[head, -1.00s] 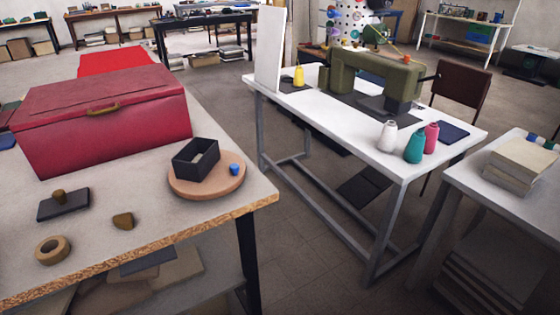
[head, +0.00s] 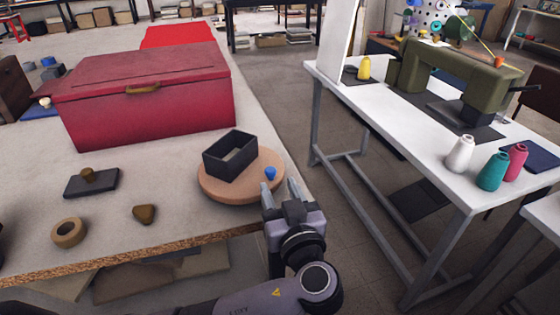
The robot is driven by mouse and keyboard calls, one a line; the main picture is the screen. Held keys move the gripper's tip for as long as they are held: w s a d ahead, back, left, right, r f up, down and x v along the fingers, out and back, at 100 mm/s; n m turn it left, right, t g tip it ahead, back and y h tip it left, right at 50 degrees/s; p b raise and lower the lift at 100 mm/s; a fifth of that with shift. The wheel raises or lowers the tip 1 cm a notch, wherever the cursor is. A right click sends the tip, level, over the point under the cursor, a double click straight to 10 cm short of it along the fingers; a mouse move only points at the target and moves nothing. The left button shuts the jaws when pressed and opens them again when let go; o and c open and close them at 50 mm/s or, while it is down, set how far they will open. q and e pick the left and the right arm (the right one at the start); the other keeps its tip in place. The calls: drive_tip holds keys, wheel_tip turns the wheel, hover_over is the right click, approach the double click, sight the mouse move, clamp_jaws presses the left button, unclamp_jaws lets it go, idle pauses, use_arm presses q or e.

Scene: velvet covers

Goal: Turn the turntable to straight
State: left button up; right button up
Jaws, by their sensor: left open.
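The turntable (head: 215,187) is a round, tan wooden disc near the right front edge of the left table. A black open-topped box (head: 229,160) stands on it, set at an angle to the table edge. A small blue peg (head: 270,173) stands near the disc's right rim. My left gripper (head: 281,188) is open beside the disc's right front rim, close to the peg. Its fingers point away from me, and I cannot tell whether they touch anything. My right gripper is not in view.
A red chest (head: 150,105) stands behind the turntable. A black block with a knob (head: 92,183), a tape roll (head: 69,232) and a brown wedge (head: 144,214) lie to the left. A white sewing table (head: 400,115) stands to the right across a floor gap.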

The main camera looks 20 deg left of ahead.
sight(272, 173)
use_arm(q)
drive_tip(key=shift+p+x, duration=0.8)
drive_tip(key=shift+x, duration=2.7)
clamp_jaws()
